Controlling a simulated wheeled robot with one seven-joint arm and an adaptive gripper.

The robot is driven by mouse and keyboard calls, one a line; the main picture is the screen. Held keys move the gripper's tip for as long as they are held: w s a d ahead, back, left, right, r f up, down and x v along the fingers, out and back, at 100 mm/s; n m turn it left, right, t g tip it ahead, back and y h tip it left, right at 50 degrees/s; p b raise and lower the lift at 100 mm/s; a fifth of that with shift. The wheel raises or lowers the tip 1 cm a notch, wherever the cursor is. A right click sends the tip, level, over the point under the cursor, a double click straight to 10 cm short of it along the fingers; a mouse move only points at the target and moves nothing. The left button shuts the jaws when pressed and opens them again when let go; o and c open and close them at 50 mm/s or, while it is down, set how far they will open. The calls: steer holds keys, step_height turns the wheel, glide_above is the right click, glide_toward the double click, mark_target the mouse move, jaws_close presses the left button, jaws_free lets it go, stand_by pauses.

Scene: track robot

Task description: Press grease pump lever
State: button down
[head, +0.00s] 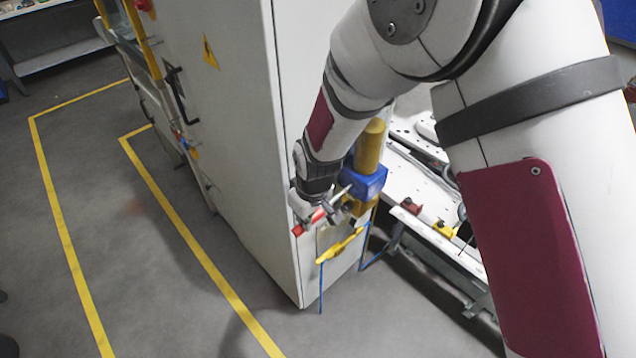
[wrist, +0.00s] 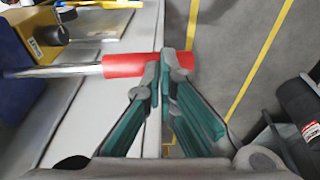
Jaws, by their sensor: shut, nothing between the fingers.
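The grease pump has a gold cylinder (head: 369,147) over a blue block (head: 366,184) at the corner of a white cabinet. Its lever is a metal rod (wrist: 60,71) ending in a red grip (wrist: 125,65); in the head view a red grip (head: 298,230) shows beside my gripper (head: 308,212). In the wrist view my gripper (wrist: 164,58) is shut and empty, its fingertips overlapping the grip near its right end. The fingers hide part of the grip. I cannot tell whether they touch it.
The white cabinet (head: 235,120) stands close to my gripper. A yellow bracket (head: 341,246) with blue hoses (head: 321,288) is below the pump. A white bench (head: 425,200) with red and yellow parts is at right. Grey floor with yellow lines is open at left.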

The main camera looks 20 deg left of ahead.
steer(key=shift+s+f, duration=0.15)
steer(key=shift+f, duration=0.95)
steer(key=shift+s+f, duration=0.1)
steer(key=shift+s, duration=0.1)
steer(key=s+d+r, duration=0.1)
steer(key=s+r, duration=0.2)
steer(key=r, duration=1.1)
steer(key=shift+d, duration=0.2)
steer(key=shift+r, duration=0.1)
stand_by(0.4)
